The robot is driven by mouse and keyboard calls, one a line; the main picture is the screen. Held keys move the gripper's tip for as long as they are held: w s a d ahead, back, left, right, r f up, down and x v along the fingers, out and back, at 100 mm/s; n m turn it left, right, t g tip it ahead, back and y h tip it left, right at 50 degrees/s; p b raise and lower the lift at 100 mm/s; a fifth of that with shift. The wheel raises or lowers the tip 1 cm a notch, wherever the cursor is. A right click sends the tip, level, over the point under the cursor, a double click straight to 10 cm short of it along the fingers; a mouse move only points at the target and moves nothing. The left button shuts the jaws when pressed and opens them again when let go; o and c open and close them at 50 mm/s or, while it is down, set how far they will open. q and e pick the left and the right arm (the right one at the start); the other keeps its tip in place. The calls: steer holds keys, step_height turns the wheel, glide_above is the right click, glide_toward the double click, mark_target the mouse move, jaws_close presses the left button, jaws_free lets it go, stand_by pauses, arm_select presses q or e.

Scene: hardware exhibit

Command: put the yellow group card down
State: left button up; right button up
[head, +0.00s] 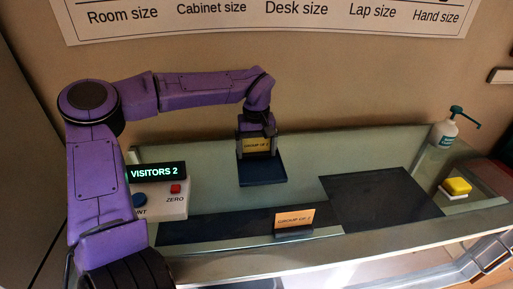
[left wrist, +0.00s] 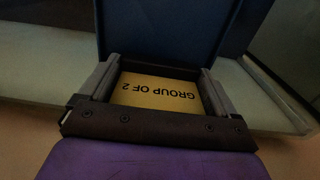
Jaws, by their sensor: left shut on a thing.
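The yellow group card (head: 257,143), lettered "GROUP OF 2", is between the fingers of my left gripper (head: 257,150), which is shut on it. The card also shows in the left wrist view (left wrist: 155,93), between the two grey fingers (left wrist: 157,88). In the head view the card is at the back edge of a dark blue tray (head: 263,172); the tray also shows in the left wrist view (left wrist: 165,30). I cannot tell whether the card's lower edge touches the tray. My right gripper is not in view.
An orange card (head: 294,220) stands in a dark holder on a dark strip at the front. A counter box (head: 165,200) with display "VISITORS 2" is at left. A dark mat (head: 380,200), yellow sponge (head: 457,186) and pump bottle (head: 445,131) are at right. Glass between tray and mat is clear.

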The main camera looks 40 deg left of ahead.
mark_target(258, 144)
arm_select(q)
steer(key=shift+w+f, duration=0.25)
steer(key=o, duration=0.7)
steer(key=shift+w+f, duration=0.15)
steer(key=shift+w, duration=0.2)
steer(key=shift+o, duration=0.2)
steer(key=shift+s, duration=0.25)
steer(key=shift+r, duration=0.4)
step_height(258, 144, up, 12)
steer(key=shift+f+b, duration=0.15)
steer(key=shift+b, duration=0.2)
